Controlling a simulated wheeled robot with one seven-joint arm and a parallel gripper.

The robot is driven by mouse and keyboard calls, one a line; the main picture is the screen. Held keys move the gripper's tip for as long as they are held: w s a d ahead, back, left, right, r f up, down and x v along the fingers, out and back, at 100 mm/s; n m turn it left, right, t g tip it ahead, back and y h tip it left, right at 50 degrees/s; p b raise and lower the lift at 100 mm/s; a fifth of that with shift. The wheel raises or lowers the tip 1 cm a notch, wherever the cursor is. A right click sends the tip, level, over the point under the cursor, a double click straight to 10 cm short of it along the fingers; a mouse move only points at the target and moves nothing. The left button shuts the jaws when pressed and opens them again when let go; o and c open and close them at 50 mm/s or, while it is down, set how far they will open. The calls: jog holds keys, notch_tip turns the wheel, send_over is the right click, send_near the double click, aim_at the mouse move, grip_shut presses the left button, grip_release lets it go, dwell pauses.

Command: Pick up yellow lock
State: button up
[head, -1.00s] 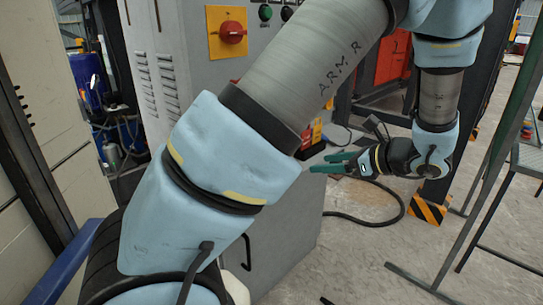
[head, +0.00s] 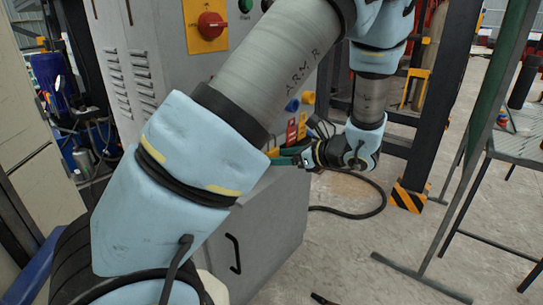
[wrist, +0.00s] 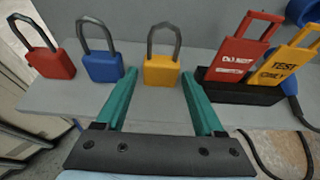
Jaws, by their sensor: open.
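The yellow lock (wrist: 161,70) stands upright on a grey ledge in the wrist view, with its dark shackle up. My gripper (wrist: 159,80) is open, its two green fingers pointing at the lock, one to each side of it in the picture. Whether the tips reach past its front face I cannot tell. In the head view my gripper (head: 285,157) is beside the grey cabinet, its tips partly behind my arm. The lock is not clearly visible there.
A blue lock (wrist: 103,66) and a red lock (wrist: 50,62) stand left of the yellow one. A black holder (wrist: 243,92) with a red tag (wrist: 240,50) and a yellow tag (wrist: 290,62) stands close on the right. The grey ledge (wrist: 60,98) is bare in front.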

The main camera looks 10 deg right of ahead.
jog(key=shift+x, duration=1.05)
grip_shut()
